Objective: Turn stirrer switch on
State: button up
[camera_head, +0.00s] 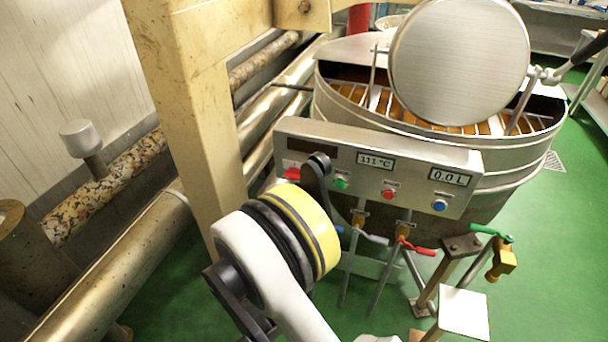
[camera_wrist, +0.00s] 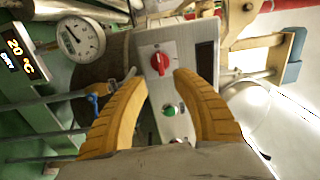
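The steel control panel (camera_head: 400,165) is fixed to the front of the kettle. A red rotary switch (camera_head: 291,174) sits at its left end, partly hidden by my arm. In the wrist view the red switch (camera_wrist: 160,62) is on a pale plate, its grip roughly upright in the picture. Its label is too small to read. My gripper (camera_wrist: 160,76) is open, with its two yellow fingers apart and nothing between them. The switch appears just beyond the fingertips, between them in the picture, with no visible contact. The fingers are hidden in the head view.
A green button (camera_head: 341,183), a red button (camera_head: 388,194) and a blue button (camera_head: 440,204) sit right of the switch. Valves with blue, red and green handles are below the panel. A beige post (camera_head: 200,120) stands close on the left.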

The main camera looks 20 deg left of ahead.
aim_at(292, 175)
jog(key=w+b, duration=0.1)
jog(key=w, duration=0.5)
jog(key=w+d+b, duration=0.1)
jog(key=w, duration=0.3)
jog(key=shift+f+b, duration=0.1)
jog(key=shift+b, duration=0.2)
jog(key=shift+w, duration=0.4)
jog(key=shift+c, duration=0.5)
grip_shut()
